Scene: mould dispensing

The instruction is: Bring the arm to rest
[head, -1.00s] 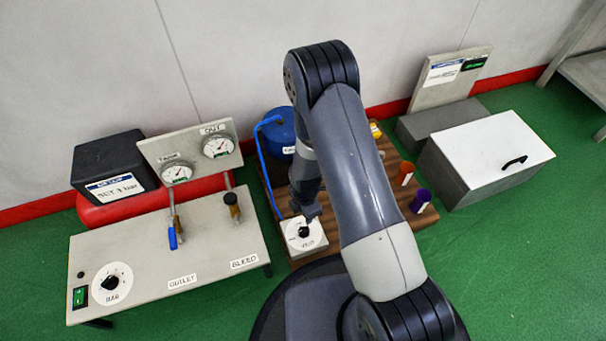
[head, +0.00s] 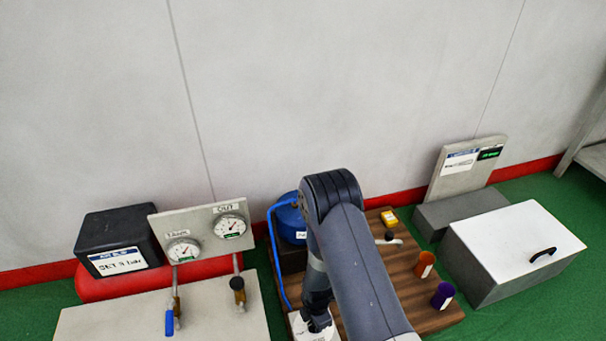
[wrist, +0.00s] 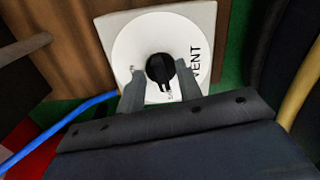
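My gripper (wrist: 158,85) shows in the wrist view with its two fingers apart, one on each side of a black knob (wrist: 160,68). A gap shows between the fingers and the knob, and nothing is held. The knob sits on a round white dial marked VENT (wrist: 125,50) on a pale square box. In the head view my gripper (head: 318,322) is low in the picture over the same white dial box (head: 300,326), which the bottom edge cuts off. My arm bends down to it from the right.
A wooden board (head: 400,265) carries a blue tank (head: 290,220), an orange cup (head: 425,264), a purple cup (head: 442,295) and a yellow item (head: 389,219). A gauge panel (head: 198,236) stands left, a white-lidded box (head: 515,245) right. A blue hose (wrist: 70,118) runs beside my gripper.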

